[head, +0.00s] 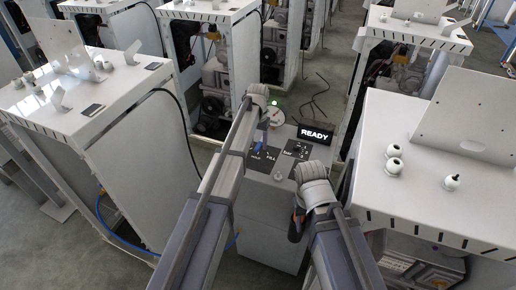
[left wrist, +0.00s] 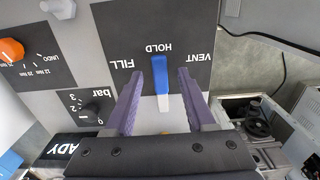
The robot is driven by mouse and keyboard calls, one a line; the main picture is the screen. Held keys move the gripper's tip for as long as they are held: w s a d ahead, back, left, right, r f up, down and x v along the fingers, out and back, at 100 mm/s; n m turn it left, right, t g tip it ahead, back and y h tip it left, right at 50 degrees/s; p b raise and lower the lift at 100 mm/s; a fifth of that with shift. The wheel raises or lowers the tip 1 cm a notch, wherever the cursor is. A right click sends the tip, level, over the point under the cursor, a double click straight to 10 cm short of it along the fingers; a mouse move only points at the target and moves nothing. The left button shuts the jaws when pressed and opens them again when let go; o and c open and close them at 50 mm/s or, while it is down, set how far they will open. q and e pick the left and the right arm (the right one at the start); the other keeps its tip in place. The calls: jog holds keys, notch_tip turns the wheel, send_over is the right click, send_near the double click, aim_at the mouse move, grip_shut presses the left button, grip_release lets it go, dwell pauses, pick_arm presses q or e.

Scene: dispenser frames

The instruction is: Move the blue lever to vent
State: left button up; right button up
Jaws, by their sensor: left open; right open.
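The blue lever (left wrist: 160,76) stands on a dark plate marked FILL, HOLD and VENT (left wrist: 203,58). In the left wrist view its blue end points at HOLD. The lever also shows small in the head view (head: 257,146), beside my left arm. My left gripper (left wrist: 159,74) is open, with one purple finger on each side of the lever and a gap on both sides. In the head view my left arm hides part of the plate, and VENT cannot be read. My right gripper (head: 296,223) is open, in front of the panel box and apart from the lever.
A bar knob (left wrist: 92,109) and an orange knob (left wrist: 11,50) sit beside the lever plate. A READY display (head: 315,134) stands at the panel's back right. White cabinets stand left and right (head: 440,195), with a narrow floor gap on the left.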

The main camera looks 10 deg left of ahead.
pick_arm(q)
jog(key=shift+f, duration=0.15)
jog(key=shift+c, duration=0.2)
grip_shut()
dwell(1.2)
